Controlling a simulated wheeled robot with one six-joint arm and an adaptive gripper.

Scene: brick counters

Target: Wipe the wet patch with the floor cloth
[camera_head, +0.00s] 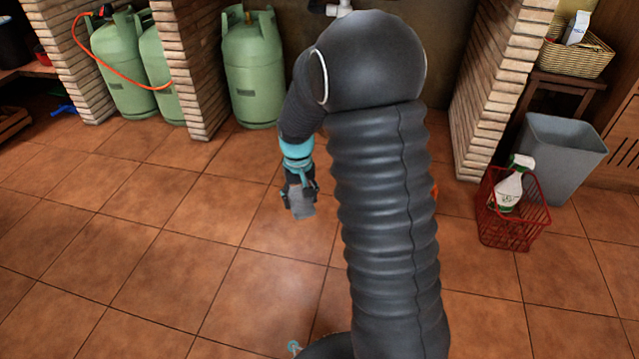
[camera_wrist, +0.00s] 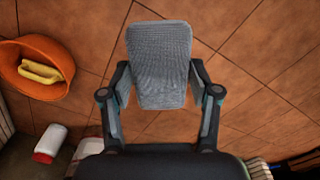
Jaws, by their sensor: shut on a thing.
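My gripper (camera_head: 300,190) is above the tiled floor, left of my arm's thick sleeve in the head view. It is shut on a grey woven cloth (camera_head: 302,208). In the wrist view the cloth (camera_wrist: 160,50) is a folded pad between the two fingers of my gripper (camera_wrist: 160,92), and it hides the floor behind it. The cloth looks clear of the floor, though the exact gap is hard to judge. I cannot clearly make out the wet patch. A paler sheen on the tiles below the gripper in the head view may be it or only reflected light.
Green gas cylinders (camera_head: 252,70) stand between brick pillars (camera_head: 190,65). At right are a red basket (camera_head: 510,215) with a spray bottle (camera_head: 510,185) and a grey bin (camera_head: 560,155). An orange basin (camera_wrist: 35,82) holds something yellow.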

